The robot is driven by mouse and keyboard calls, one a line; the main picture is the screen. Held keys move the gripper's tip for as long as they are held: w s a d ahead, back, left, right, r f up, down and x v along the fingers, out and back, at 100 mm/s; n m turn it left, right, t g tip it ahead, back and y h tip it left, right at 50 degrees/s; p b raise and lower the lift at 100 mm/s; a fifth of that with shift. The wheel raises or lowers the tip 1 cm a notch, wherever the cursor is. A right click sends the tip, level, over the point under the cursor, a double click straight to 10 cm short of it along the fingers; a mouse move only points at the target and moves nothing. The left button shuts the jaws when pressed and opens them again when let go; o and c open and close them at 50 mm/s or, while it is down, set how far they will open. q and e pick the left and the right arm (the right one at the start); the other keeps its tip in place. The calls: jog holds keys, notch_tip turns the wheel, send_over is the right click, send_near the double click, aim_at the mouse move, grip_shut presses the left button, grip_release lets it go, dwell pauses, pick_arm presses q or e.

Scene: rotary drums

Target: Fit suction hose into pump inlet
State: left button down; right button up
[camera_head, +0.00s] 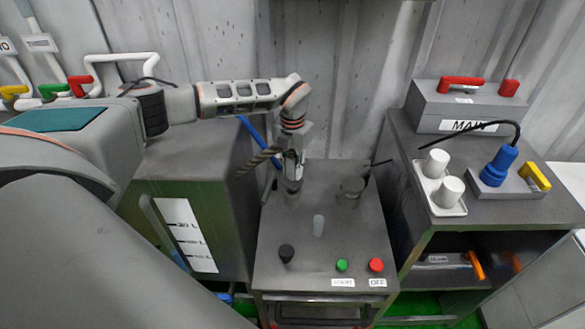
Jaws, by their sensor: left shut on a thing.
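My left gripper (292,172) reaches in from the left and points down over the back left of the grey pump cabinet top. It is shut on what looks like the end of the dark ribbed suction hose (257,161), which slants down to the left from the fingers. The grip covers the hose end, and I cannot tell whether it touches the fitting below. A dark grey fitting (350,192) stands at the back right of the top, and a short pale grey cylinder (318,226) stands in the middle. Which one is the pump inlet is unclear. My right gripper is out of view.
A tank with a level scale (187,236) stands left. A right-hand bench holds a MAIN box (465,106) and a blue plug (499,166). A blue hose (252,131) runs behind my gripper.

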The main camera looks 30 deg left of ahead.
aim_at(293, 156)
pick_arm(q)
jog(key=shift+r, duration=0.1)
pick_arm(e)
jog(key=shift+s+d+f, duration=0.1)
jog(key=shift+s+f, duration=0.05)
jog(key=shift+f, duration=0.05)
pick_arm(q)
jog(key=shift+p, duration=0.75)
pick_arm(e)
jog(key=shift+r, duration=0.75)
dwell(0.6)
pick_arm(q)
jog(key=shift+f+b, duration=1.35)
jog(key=shift+f, duration=1.35)
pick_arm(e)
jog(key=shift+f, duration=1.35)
pick_arm(q)
jog(key=c, duration=1.7)
grip_release()
notch_tip(293, 156, up, 12)
